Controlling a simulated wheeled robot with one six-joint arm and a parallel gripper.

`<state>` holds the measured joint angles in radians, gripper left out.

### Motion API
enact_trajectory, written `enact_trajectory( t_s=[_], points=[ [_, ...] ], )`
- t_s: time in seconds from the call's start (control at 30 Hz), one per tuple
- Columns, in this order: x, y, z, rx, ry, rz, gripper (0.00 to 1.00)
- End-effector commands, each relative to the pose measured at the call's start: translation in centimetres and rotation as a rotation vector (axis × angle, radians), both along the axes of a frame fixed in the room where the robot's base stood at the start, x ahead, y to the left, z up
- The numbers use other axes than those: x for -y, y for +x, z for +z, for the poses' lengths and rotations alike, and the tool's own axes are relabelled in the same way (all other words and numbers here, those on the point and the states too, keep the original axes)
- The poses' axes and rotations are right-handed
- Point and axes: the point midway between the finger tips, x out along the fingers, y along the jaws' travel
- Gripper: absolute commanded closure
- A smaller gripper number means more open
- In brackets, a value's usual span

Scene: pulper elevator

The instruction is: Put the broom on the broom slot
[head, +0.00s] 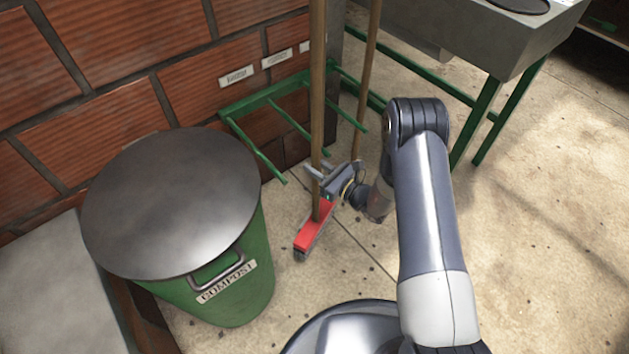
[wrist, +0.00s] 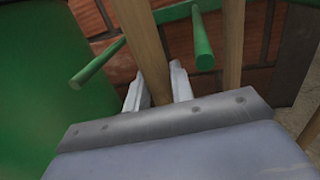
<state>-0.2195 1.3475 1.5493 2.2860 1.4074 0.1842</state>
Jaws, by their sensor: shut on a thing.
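The broom has a long wooden handle (head: 317,95) and a red head (head: 314,228). It stands nearly upright in the head view, its head low near the floor; I cannot tell whether it touches. My gripper (head: 325,180) is shut on the handle a little above the red head. In the wrist view the handle (wrist: 138,40) runs up between the two fingers (wrist: 157,90). The broom slot is a green wall rack (head: 275,104) with several prongs on the brick wall. The handle passes in front of the rack, between prongs as seen in the wrist view.
A green compost bin (head: 240,295) with a grey lid (head: 170,200) stands left of the broom. A second wooden handle (head: 367,75) stands at the rack's right. A metal sink table (head: 500,45) with green legs is at the upper right. The floor at right is clear.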

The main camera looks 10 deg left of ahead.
Motion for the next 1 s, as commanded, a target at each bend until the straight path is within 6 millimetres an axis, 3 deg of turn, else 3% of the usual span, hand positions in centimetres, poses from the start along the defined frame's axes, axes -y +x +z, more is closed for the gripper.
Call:
enact_trajectory(
  t_s=[0.57, 0.8, 1.0],
  points=[
    [-0.3, 0.2, -3.3, 0.004, 0.003, 0.001, 1.0],
    [-0.2, 0.2, -6.6, 0.002, 0.003, 0.001, 1.0],
    [-0.6, 0.5, -6.8, 0.006, 0.004, 0.001, 1.0]
  ],
)
